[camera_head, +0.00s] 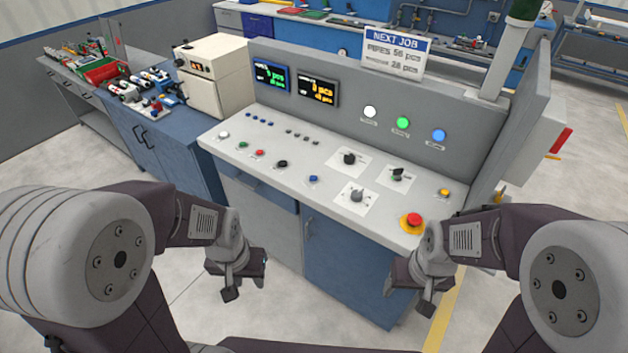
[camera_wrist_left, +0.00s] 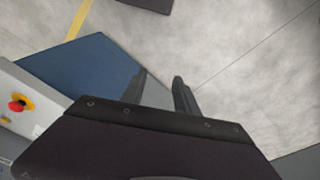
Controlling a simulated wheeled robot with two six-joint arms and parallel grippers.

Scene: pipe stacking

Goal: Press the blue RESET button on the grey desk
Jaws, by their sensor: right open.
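The blue button (camera_head: 313,179) is a small cap on the sloping top of the grey desk (camera_head: 330,205), left of the lower black knob. Its label is too small to read. My left gripper (camera_head: 247,277) hangs in front of the desk, below its top and left of the button, touching nothing. Its two fingers stand apart and empty in the left wrist view (camera_wrist_left: 160,92). My right gripper (camera_head: 407,297) is open and empty, low in front of the desk's right end, below the red stop button. The blue button is not visible in the left wrist view.
Near the button are a black button (camera_head: 282,164), a red button (camera_head: 259,153) and rotary knobs (camera_head: 357,195). A red mushroom stop button (camera_head: 413,220) on yellow sits at the front right corner. A separate blue lamp (camera_head: 439,136) is on the upright panel. The desk's front edge lies beyond both grippers.

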